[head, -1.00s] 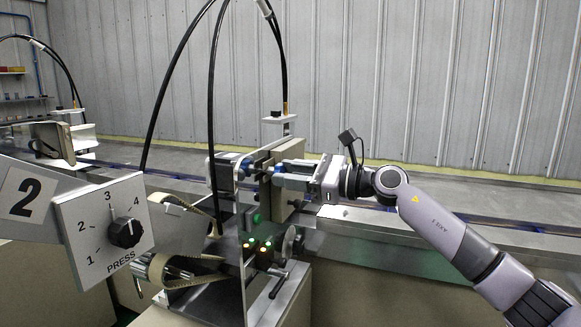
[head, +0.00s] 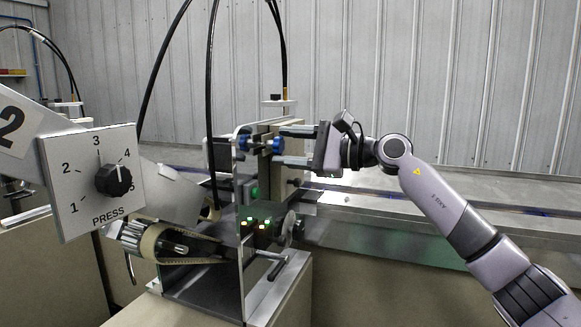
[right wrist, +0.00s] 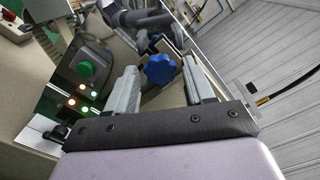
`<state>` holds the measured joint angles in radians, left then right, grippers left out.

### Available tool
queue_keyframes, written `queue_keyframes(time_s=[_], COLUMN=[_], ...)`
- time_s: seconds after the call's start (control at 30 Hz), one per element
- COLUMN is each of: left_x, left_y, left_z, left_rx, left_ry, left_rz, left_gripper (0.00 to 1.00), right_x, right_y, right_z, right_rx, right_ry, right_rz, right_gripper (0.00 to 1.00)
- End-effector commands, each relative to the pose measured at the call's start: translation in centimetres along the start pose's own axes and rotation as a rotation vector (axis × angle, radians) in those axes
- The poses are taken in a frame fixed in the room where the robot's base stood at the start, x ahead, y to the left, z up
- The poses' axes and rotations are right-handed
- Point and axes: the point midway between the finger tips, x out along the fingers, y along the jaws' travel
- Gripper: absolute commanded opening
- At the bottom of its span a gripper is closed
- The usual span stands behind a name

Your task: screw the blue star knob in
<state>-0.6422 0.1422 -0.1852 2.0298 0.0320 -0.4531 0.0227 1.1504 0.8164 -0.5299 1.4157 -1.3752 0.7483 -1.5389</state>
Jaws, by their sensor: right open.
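The blue star knob (head: 277,145) is on the upper part of the machine, at the end of my right gripper. In the right wrist view the blue star knob (right wrist: 160,69) shows between and just beyond the two fingers. My right gripper (head: 285,146) is open, with one finger above the knob and one below it. In the right wrist view my right gripper (right wrist: 160,78) has a clear gap on both sides of the knob, and I see no contact. A second blue knob (head: 244,140) sits further left on the machine. My left gripper is not in view.
A PRESS dial plate (head: 95,180) stands at the left front. Below the knob are lit buttons (head: 257,224) and a handwheel (head: 291,229). Black cables (head: 211,100) rise over the machine. A metal ledge (head: 380,215) runs to the right.

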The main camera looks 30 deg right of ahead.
Motion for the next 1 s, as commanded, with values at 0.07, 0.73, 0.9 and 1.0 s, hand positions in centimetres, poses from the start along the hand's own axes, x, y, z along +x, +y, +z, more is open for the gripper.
queue_keyframes(time_s=[0.07, 0.73, 0.9, 1.0], left_x=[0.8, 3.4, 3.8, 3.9], left_y=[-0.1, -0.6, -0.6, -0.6], left_z=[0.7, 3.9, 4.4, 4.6], left_rx=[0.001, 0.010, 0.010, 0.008], left_ry=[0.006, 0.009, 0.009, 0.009], left_rz=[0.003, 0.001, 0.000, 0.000], left_gripper=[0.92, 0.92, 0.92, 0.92], right_x=[0.0, 0.0, 0.0, 0.0], right_y=[0.4, 0.1, 0.1, 0.0], right_z=[-0.2, 0.0, 0.0, 0.0], right_rx=[-0.106, -0.941, -1.143, -1.254], right_ry=[-0.002, -0.001, 0.000, 0.000], right_rz=[-0.001, -0.001, -0.002, -0.002], right_gripper=[0.53, 0.53, 0.53, 0.53])
